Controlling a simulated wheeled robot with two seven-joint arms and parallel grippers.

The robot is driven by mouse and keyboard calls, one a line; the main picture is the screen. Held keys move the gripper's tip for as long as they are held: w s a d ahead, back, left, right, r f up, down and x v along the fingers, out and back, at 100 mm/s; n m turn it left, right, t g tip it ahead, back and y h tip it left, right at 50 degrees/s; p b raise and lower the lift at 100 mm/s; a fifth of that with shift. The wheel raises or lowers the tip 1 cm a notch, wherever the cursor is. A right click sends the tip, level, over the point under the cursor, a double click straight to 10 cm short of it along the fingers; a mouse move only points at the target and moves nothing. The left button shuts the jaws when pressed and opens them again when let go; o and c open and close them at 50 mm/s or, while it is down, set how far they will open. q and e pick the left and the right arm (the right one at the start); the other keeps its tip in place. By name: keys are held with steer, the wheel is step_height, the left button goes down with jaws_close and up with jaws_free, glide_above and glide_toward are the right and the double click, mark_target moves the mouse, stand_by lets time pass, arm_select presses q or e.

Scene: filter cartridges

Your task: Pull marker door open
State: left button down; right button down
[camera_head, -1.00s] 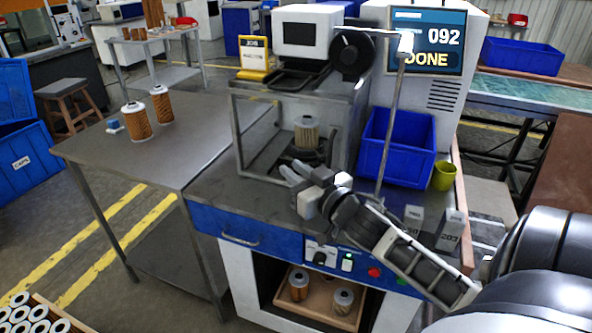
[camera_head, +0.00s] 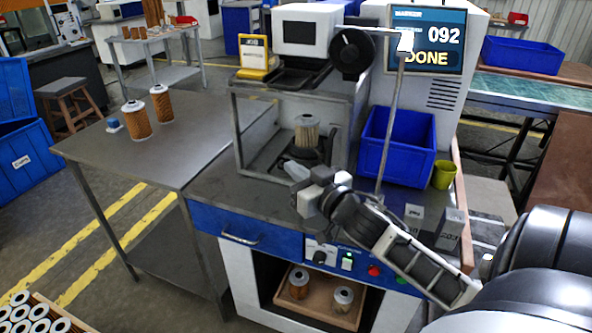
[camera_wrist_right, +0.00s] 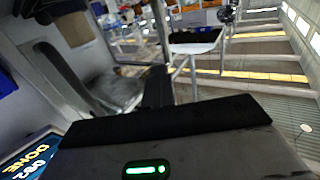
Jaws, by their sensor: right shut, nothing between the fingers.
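The marker's framed enclosure (camera_head: 239,150) stands on the metal-topped bench, with a pale, pleated filter cartridge (camera_head: 307,134) inside on a dark holder. I cannot tell the door apart from its frame, or whether it is ajar. My right gripper (camera_head: 290,167) is at the lower front of the enclosure, shut and empty. Whether its tips touch the frame is unclear. In the right wrist view the dark gripper (camera_wrist_right: 157,88) points toward a metal frame post. The marker screen (camera_head: 427,40) reads "092 DONE". My left gripper is not in view.
A blue bin (camera_head: 397,147) and a yellow cup (camera_head: 444,175) stand right of the enclosure, behind my right arm. A thin upright pole (camera_head: 390,130) rises close to my wrist. The side table (camera_head: 165,155) at left is mostly clear, with two orange filters at its back.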

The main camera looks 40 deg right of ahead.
stand_by(0.8)
steer(key=c, duration=1.8)
jaws_free()
steer(key=shift+o, duration=0.2)
steer(key=shift+s, duration=0.1)
steer(key=s+a+b, duration=0.1)
steer(key=s, duration=1.4)
steer(key=shift+s+a, duration=0.15)
steer(key=shift+s, duration=0.25)
